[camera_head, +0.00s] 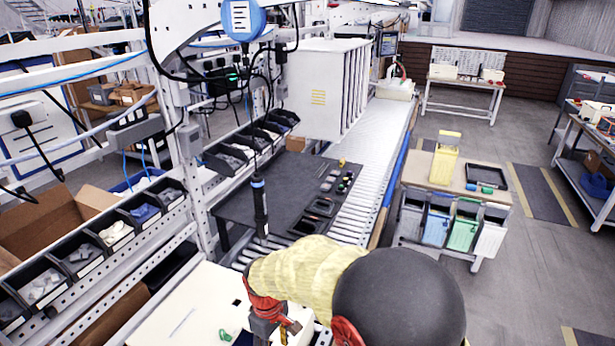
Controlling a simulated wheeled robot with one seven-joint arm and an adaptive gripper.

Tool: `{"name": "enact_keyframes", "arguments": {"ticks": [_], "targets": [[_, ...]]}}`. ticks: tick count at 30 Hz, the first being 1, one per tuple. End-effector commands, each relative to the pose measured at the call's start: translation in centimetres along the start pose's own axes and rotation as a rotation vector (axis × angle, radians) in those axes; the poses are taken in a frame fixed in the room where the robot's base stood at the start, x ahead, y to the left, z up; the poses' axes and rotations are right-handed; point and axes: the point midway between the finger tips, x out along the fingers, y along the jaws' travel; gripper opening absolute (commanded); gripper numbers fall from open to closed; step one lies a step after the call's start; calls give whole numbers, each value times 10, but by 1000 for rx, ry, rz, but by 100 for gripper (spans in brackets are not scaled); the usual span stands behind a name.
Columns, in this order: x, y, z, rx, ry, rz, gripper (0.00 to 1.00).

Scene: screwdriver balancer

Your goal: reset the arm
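My arm enters at the bottom centre with a pale yellow sleeve and a large black rounded part. The red and grey end with my gripper (272,322) points down at the bottom edge, over a cream surface (185,318). Its fingertips are not clear, so I cannot tell whether it is open or shut. A dark screwdriver (260,208) with a blue ring hangs upright from a blue balancer (243,18), over the dark work mat (238,208). The screwdriver is apart from my gripper.
Bins with parts (82,256) line the rack at left. A roller conveyor (352,215) runs beyond my arm, with small parts and trays on the mat. A white cabinet (315,90) stands behind. A cart (470,172) is at right, with open floor (540,270) beyond.

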Motion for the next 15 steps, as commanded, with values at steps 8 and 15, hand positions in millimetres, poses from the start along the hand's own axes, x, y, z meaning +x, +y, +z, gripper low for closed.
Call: {"name": "enact_keyframes", "arguments": {"ticks": [8, 15], "targets": [[-35, -7, 74, 254, 12, 1, 51], [-65, 1, 152, 498, 104, 26, 51]]}}
